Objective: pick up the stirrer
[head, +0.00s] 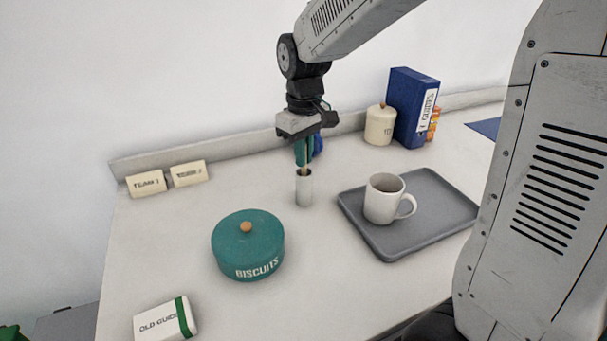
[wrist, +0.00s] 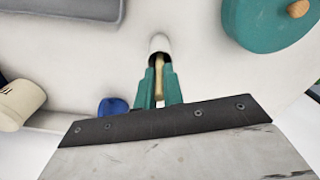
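The stirrer (wrist: 160,64) is a thin tan wooden stick standing in a small white cup (head: 304,190) near the middle of the table. In the head view only a short piece of the stirrer (head: 304,172) shows between the cup rim and the fingers. My gripper (head: 303,160) points down from above the cup. In the wrist view its two teal fingers (wrist: 160,82) lie close along both sides of the stirrer with little or no gap, so it looks shut on it. The stirrer's lower end is hidden inside the cup (wrist: 160,43).
A teal biscuit tin (head: 247,252) stands front left of the cup. A grey tray (head: 440,212) with a white mug (head: 383,200) lies to the right. A cream jar (head: 380,127), a blue binder (head: 409,108) and a blue object (head: 318,145) stand behind. Two cards (head: 188,173) are back left.

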